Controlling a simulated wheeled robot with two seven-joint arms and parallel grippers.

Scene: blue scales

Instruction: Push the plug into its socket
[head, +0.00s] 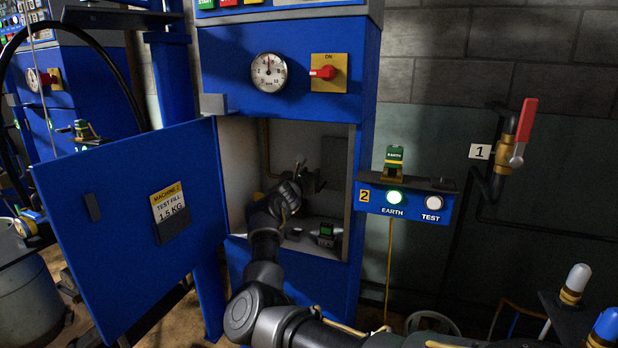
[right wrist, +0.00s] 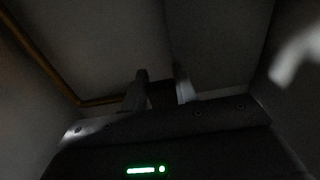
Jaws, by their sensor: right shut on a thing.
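A green and yellow plug-like piece marked EARTH (head: 394,158) stands upright on the blue EARTH/TEST box (head: 408,203), right of the open cabinet. A cable hangs below that box. I cannot tell how deep the piece sits. My right gripper (head: 300,172) is inside the cabinet, left of this piece and apart from it. It is shut on a small dark thing (right wrist: 161,95), seen between the fingers in the right wrist view. That thing is too dark to name. My left gripper is not in view.
The blue cabinet door (head: 130,225) stands open on the left. A small dark block with a green light (head: 326,232) is on the cabinet floor. A red-handled valve (head: 524,130) is on the right wall.

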